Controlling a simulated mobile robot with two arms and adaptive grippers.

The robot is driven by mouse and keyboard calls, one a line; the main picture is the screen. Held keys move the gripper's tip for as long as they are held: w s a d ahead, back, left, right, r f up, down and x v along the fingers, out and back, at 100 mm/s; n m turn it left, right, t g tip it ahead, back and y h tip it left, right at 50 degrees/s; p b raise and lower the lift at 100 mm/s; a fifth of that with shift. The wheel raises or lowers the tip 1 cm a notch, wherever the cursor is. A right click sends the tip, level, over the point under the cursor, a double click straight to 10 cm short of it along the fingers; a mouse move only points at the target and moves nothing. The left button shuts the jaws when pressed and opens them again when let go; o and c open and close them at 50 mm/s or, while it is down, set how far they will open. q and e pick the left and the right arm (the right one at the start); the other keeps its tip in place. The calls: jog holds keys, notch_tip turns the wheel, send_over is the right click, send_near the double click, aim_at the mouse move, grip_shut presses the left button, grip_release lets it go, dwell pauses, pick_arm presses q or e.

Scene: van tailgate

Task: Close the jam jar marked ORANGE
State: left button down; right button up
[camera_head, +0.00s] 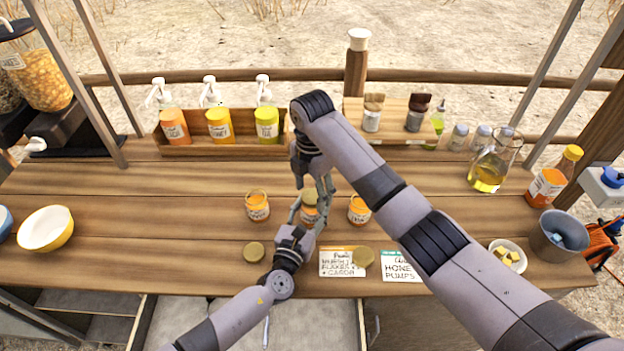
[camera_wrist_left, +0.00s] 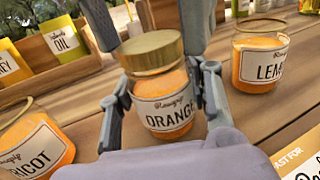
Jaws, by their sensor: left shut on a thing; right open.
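The ORANGE jam jar (camera_wrist_left: 165,105) stands between the fingers of my left gripper (camera_wrist_left: 160,110), which is shut on it. In the head view the jar (camera_head: 309,216) is partly hidden by both grippers. A gold lid (camera_wrist_left: 151,52) sits over its mouth, looking slightly tilted; I cannot tell whether it is screwed down. My right gripper (camera_head: 324,187) is open and points down from above. Its fingers show on both sides of the lid in the left wrist view (camera_wrist_left: 150,35).
The open APRICOT jar (camera_head: 257,207) and the LEMON jar (camera_head: 359,211) stand on either side. Loose gold lids (camera_head: 254,252) (camera_head: 363,258) lie in front, one on a card (camera_head: 340,264). A wooden bottle rack (camera_head: 215,147) stands behind. The left worktop is largely clear.

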jog(key=shift+f, duration=0.25)
jog(key=shift+c, duration=0.5)
jog(key=c, duration=1.1)
jog(key=m, duration=1.7)
jog(key=shift+a, duration=0.1)
jog(key=m, duration=0.4)
jog(key=shift+m, duration=0.3)
jog(key=m, duration=0.4)
